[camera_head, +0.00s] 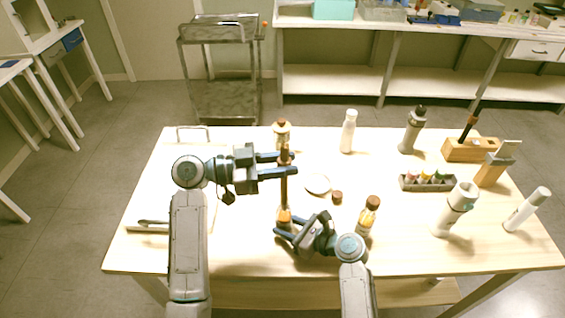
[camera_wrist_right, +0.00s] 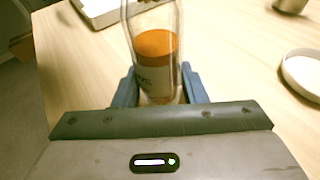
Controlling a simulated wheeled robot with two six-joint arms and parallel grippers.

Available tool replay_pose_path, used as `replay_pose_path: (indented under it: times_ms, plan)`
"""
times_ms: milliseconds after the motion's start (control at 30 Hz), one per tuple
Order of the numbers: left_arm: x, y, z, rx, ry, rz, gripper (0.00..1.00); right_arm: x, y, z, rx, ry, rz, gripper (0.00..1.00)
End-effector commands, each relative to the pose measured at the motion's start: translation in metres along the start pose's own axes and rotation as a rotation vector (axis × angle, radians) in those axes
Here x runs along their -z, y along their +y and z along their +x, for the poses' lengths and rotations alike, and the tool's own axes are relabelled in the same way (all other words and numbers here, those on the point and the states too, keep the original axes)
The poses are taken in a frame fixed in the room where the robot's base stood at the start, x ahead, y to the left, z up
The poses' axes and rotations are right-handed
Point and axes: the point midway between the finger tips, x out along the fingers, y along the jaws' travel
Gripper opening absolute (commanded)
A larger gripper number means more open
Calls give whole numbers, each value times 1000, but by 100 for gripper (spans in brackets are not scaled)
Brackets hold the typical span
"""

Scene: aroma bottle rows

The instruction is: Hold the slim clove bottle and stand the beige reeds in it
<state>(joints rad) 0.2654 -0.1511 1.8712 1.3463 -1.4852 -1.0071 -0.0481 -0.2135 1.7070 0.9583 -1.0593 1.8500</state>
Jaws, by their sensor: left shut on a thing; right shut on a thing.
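The slim bottle (camera_head: 284,215) stands near the table's front left, clear glass with an orange-brown fill. In the right wrist view it (camera_wrist_right: 156,62) stands between my right fingers, its pale label partly hidden. My right gripper (camera_head: 283,226) is shut on its lower part. My left gripper (camera_head: 287,165) is shut on the upright brownish reeds (camera_head: 284,186), above the bottle. The reeds run down in line with the bottle; whether their lower ends are inside its neck I cannot tell clearly. The right wrist view cuts off the bottle's top.
Another amber bottle (camera_head: 368,216) stands right of my right gripper. A white dish (camera_head: 317,184) and a small brown cap (camera_head: 337,197) lie between. A yellowish bottle (camera_head: 281,130) stands behind the reeds. A rack of small vials (camera_head: 428,184) and white bottles (camera_head: 348,131) stand farther right.

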Motion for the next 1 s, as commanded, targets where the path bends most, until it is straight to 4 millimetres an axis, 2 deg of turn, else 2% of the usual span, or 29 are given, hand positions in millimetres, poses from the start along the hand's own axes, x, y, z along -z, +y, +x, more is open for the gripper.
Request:
replay_pose_path:
  times_ms: [1000]
  plan:
    - [-24, 0, 0, 0, 0, -1, 6, 0, 0, 0, 0, 0, 0, 25]
